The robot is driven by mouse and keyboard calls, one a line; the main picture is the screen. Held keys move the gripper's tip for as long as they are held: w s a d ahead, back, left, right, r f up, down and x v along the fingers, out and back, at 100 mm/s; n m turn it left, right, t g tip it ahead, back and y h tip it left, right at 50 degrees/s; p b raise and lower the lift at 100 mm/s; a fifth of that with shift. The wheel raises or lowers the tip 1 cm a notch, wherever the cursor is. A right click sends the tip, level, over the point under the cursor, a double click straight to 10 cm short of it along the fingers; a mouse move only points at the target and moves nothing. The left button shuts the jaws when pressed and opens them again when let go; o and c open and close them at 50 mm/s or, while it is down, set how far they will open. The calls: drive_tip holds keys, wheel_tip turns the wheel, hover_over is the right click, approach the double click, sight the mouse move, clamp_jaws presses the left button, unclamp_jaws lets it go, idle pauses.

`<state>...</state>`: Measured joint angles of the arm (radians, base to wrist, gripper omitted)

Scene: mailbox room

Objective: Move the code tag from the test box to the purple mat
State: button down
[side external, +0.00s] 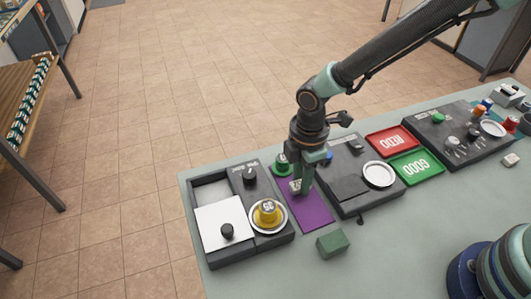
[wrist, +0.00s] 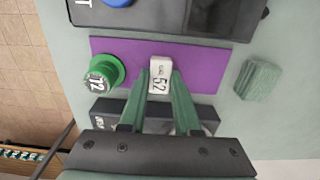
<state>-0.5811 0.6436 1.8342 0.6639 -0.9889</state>
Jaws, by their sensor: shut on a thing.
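My gripper (side external: 301,187) points down over the purple mat (side external: 315,212) and is shut on a small white code tag (side external: 295,186) marked 52. In the wrist view, the tag (wrist: 160,76) sits between the green fingertips (wrist: 160,84), with the mat (wrist: 205,66) around it. Whether the tag touches the mat or hangs just above it, I cannot tell. A dark box (side external: 345,180) stands right of the mat and another dark box (side external: 250,252) left of it. Their labels are too small to read, so which is the test box is unclear.
A green round piece (wrist: 103,74) marked 72 is at the mat's far end. A green block (side external: 333,243) stands near its front end. Red (side external: 391,141) and green (side external: 416,167) trays lie further right.

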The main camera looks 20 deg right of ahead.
drive_tip(key=shift+f, duration=0.6)
drive_tip(key=shift+c, duration=1.5)
unclamp_jaws()
drive_tip(key=shift+r, duration=0.1)
drive_tip(key=shift+r, duration=2.95)
drive_tip(key=d+r+m+t, duration=0.3)
drive_tip(key=d+r+m, duration=0.6)
drive_tip(key=d+r, duration=0.35)
drive_tip(key=s+d+r+m+t, duration=0.1)
drive_tip(key=s+d+r+m, duration=0.1)
drive_tip(key=s+d+m, duration=0.1)
drive_tip(key=s+d+r+m+t, duration=0.1)
drive_tip(key=s+d+r+m, duration=0.2)
drive_tip(key=d+m, duration=0.3)
drive_tip(key=shift+s+d+r+t, duration=0.25)
drive_tip(key=shift+d+r+t, duration=0.1)
drive_tip(key=shift+d, duration=0.4)
